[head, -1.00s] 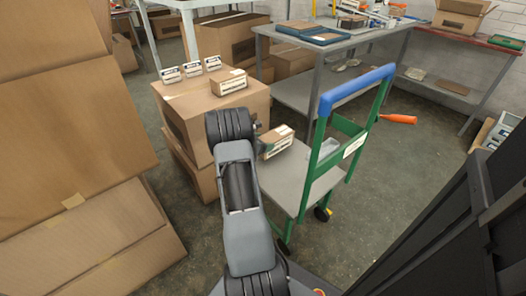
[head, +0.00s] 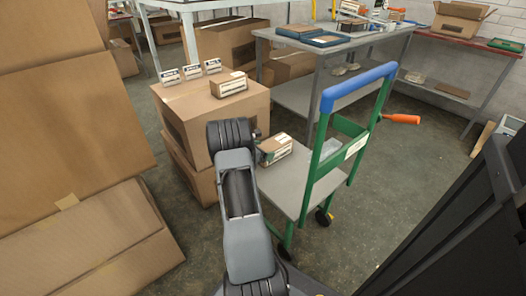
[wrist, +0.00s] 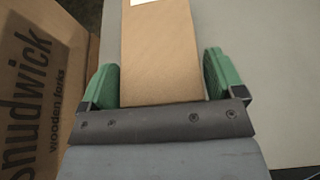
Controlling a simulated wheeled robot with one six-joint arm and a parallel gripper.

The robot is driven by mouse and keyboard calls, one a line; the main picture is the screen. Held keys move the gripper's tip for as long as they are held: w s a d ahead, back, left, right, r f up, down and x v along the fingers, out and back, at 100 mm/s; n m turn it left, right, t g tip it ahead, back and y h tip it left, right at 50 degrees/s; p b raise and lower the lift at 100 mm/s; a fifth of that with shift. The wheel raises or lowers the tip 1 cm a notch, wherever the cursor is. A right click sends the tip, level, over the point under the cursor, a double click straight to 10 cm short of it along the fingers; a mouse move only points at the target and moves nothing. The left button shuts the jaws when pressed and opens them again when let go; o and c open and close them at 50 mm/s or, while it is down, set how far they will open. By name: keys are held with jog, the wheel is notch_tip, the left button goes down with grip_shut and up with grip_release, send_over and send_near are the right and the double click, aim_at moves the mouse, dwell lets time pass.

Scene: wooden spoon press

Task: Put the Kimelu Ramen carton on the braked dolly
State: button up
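A brown carton with a white label (head: 275,148) is at the left side of the dolly's grey deck and appears to rest on it. Its label is too small to read, so I cannot confirm the Kimelu Ramen name. The dolly (head: 268,184) has a green frame, a blue handle and an orange lever. In the wrist view my gripper (wrist: 162,80) has its green fingers on either side of the carton (wrist: 158,55), with narrow gaps visible between fingers and carton. In the head view my arm hides most of the gripper.
A large box (head: 228,112) left of the dolly bears another small carton (head: 229,84) and several small cards. A printed carton side (wrist: 35,85) is close left in the wrist view. Big boxes (head: 70,130) crowd the left. A grey worktable (head: 350,42) stands behind.

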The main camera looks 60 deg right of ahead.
jog(key=shift+o, duration=0.9)
jog(key=shift+r, duration=0.3)
jog(key=w+a+r+m+y+p, duration=0.1)
jog(key=w+a+r+m+p, duration=0.1)
jog(key=a+r, duration=0.5)
jog(key=w+a+r+m+y+p, duration=0.1)
jog(key=a+r+m+p, duration=0.15)
jog(key=a, duration=0.95)
jog(key=s+a+r+m+t+y, duration=0.2)
jog(key=a+r+m+y, duration=0.1)
jog(key=a, duration=0.7)
jog(key=s+a+r+m+t+y, duration=0.2)
jog(key=s+a+r+m+y, duration=0.1)
jog(key=a, duration=0.7)
jog(key=s+a+r+m+t+y, duration=0.2)
jog(key=a+y, duration=0.3)
jog(key=a, duration=0.6)
jog(key=shift+s+r+m+t, duration=0.45)
jog(key=shift+s+m, duration=0.2)
jog(key=shift+m, duration=0.2)
